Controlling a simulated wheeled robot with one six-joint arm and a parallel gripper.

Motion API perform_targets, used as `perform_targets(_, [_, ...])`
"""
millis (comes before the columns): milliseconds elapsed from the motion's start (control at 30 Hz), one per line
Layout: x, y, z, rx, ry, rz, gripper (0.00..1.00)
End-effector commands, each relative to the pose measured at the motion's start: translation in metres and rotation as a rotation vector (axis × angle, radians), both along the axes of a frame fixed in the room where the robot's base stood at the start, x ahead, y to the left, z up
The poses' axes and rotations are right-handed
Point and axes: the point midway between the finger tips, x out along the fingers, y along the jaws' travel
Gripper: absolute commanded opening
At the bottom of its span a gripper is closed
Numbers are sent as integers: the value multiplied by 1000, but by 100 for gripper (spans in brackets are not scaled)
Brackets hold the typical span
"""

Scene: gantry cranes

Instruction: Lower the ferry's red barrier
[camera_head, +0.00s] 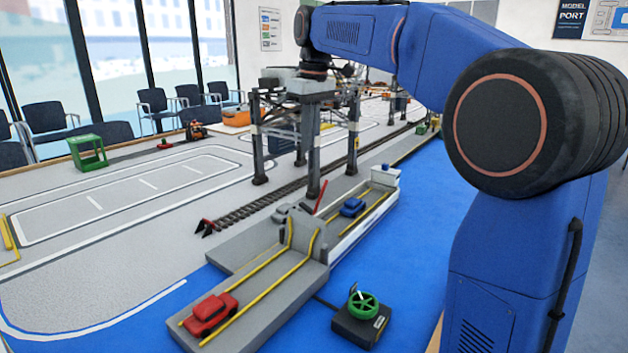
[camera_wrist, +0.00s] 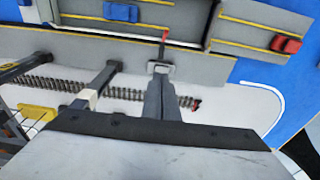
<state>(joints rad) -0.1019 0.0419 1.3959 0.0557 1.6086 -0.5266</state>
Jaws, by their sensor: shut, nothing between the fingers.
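The ferry (camera_head: 345,237) is a long grey deck with yellow lane lines, at the quay in the middle of the head view. Its red barrier (camera_head: 321,198) is a thin bar standing steeply raised near the ramp end. It also shows in the wrist view (camera_wrist: 164,37), beyond the fingertips. My gripper (camera_head: 313,194) points down with its fingers shut and empty, its tips beside the barrier. In the wrist view my gripper (camera_wrist: 159,78) ends close to a pale fitting at the barrier's foot. I cannot tell whether it touches.
A blue car (camera_head: 352,207) stands on the deck and a red car (camera_head: 210,313) on the ramp. A green handwheel (camera_head: 363,304) on a dark box is in front. Crane legs (camera_head: 258,140) and rails (camera_head: 245,212) lie close behind my gripper.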

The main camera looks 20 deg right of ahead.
Motion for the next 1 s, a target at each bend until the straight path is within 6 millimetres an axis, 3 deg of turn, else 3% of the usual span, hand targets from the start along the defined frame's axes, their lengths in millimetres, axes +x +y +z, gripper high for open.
perform_targets(367, [1, 1, -14, 0, 2, 0, 0])
perform_targets(867, [8, 6, -99, 0, 2, 0, 0])
perform_targets(1000, [-6, -4, -106, 0, -1, -1, 0])
